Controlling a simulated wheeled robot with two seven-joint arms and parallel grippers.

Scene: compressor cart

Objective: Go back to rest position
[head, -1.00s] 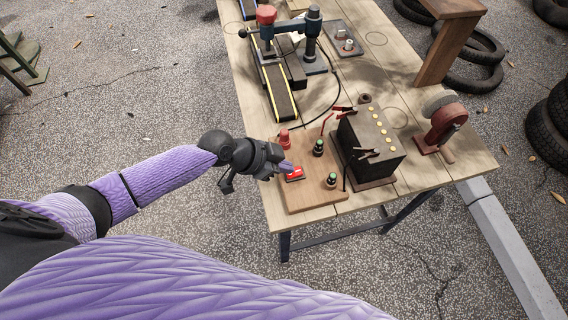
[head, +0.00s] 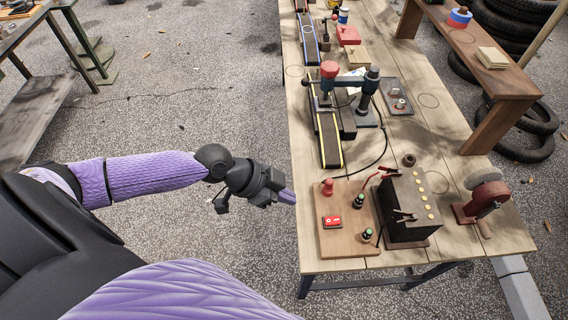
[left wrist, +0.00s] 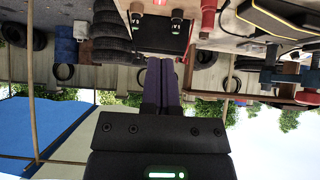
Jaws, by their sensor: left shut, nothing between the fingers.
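My left gripper (head: 288,197) is shut and empty. In the head view it hangs in the air just off the left edge of the workbench (head: 312,263), beside the wooden control board (head: 333,243). Its two purple fingers (left wrist: 160,78) lie together in the left wrist view, which appears upside down. The board carries a red rocker switch (head: 332,222), a red knob (head: 327,187) and two green-topped posts. The fingers are apart from all of these. My right gripper is not in view.
A dark battery block (head: 408,208) with clamps stands right of the board. Behind are a small conveyor (head: 329,140) and a press (head: 368,95). A red grinder (head: 485,198) stands at the bench's right. The paved floor left of the bench (head: 200,110) is clear.

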